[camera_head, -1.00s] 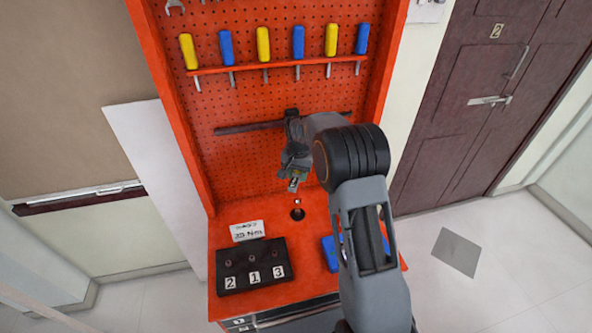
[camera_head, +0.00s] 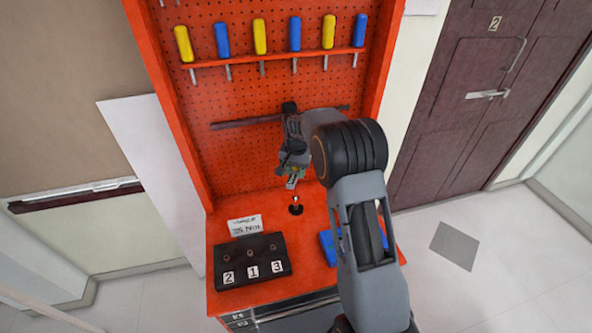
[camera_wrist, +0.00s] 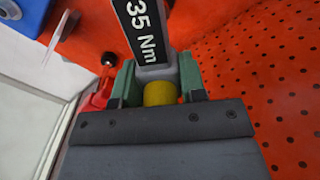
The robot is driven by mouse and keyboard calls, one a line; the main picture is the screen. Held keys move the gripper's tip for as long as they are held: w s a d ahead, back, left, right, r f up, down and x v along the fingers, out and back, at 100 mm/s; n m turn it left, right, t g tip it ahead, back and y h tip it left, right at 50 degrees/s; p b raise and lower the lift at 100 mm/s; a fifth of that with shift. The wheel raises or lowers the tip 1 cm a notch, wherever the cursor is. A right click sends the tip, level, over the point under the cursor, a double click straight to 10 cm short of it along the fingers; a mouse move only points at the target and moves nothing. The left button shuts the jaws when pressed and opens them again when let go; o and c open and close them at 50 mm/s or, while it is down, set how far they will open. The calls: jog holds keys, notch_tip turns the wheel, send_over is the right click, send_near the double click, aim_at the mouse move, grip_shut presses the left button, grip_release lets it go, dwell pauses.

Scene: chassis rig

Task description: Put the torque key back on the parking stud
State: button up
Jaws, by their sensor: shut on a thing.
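My gripper (camera_head: 293,168) is shut on the torque key (camera_head: 291,182), which hangs over the back of the red bench in the head view. In the wrist view the green finger pads of my gripper (camera_wrist: 158,88) close around the key's yellow part, and the torque key (camera_wrist: 142,32) shows a black label reading "35 Nm". The parking stud (camera_head: 296,208) seems to be the small upright pin on a dark round base, just below the key in the head view. The key looks apart from it; the exact gap cannot be told.
A black block (camera_head: 252,262) with sockets marked 2, 1, 3 stands at the bench's front left, with a white sign (camera_head: 245,226) behind it. A blue item (camera_head: 328,246) lies at right, partly behind my arm. A pegboard (camera_head: 250,150) with a dark bar rises behind.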

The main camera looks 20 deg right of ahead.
jog(key=shift+f+b, duration=1.15)
jog(key=shift+f, duration=0.75)
jog(key=o, duration=1.2)
